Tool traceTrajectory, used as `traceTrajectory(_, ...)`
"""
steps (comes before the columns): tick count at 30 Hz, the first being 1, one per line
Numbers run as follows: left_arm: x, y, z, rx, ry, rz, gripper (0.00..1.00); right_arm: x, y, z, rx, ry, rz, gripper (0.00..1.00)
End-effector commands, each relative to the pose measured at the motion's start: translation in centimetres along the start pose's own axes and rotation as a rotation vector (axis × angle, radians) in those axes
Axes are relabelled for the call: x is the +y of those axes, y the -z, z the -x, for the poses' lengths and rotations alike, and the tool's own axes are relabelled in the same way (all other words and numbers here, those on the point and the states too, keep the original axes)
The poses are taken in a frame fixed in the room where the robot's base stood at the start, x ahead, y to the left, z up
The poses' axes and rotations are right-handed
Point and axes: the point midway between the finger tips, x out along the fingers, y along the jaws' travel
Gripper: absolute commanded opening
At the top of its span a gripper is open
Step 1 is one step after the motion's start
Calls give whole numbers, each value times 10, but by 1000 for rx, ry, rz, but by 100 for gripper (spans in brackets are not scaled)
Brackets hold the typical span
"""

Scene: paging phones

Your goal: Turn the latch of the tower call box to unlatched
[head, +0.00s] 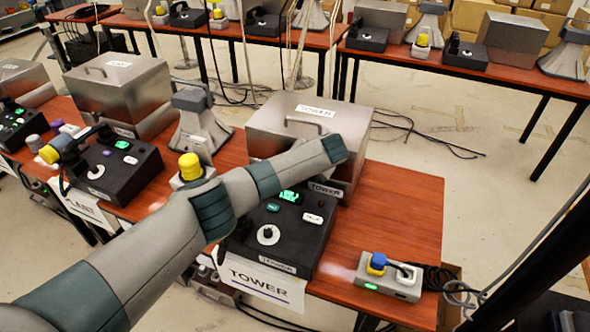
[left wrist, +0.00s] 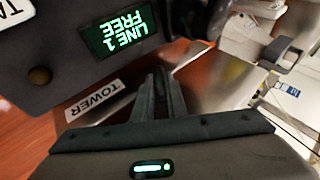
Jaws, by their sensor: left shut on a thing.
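The tower call box (head: 275,118) is a grey metal box with a closed lid, a handle on top and TOWER labels on the lid and front. My left arm crosses in front of it in the head view and hides much of its front, the latch and the left fingers. In the left wrist view my left gripper (left wrist: 161,78) has its fingers close together at the box front, beside the TOWER label (left wrist: 93,101). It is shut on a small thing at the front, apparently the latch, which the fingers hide. The latch's angle cannot be seen. My right gripper is not in view.
The black tower console (head: 262,238) stands before the box; its green display (left wrist: 128,32) reads LINE 1 FREE. A power strip (head: 388,283) with plugs lies to the right. Another console (head: 115,170) and box (head: 110,85) stand left. The table's right side (head: 405,205) is clear.

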Motion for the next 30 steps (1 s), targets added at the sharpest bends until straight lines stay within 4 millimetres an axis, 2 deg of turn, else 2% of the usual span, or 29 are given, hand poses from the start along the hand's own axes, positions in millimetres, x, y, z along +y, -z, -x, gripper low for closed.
traceTrajectory(11,0,0,0,1,7,-3,0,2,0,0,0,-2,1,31)
traceTrajectory(12,0,0,0,1,7,-3,20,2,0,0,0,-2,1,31)
traceTrajectory(14,0,0,0,1,7,-3,31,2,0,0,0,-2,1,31)
traceTrajectory(24,0,0,0,1,6,-3,31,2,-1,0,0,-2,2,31)
traceTrajectory(30,1,0,8,2,4,-3,31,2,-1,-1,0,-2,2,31)
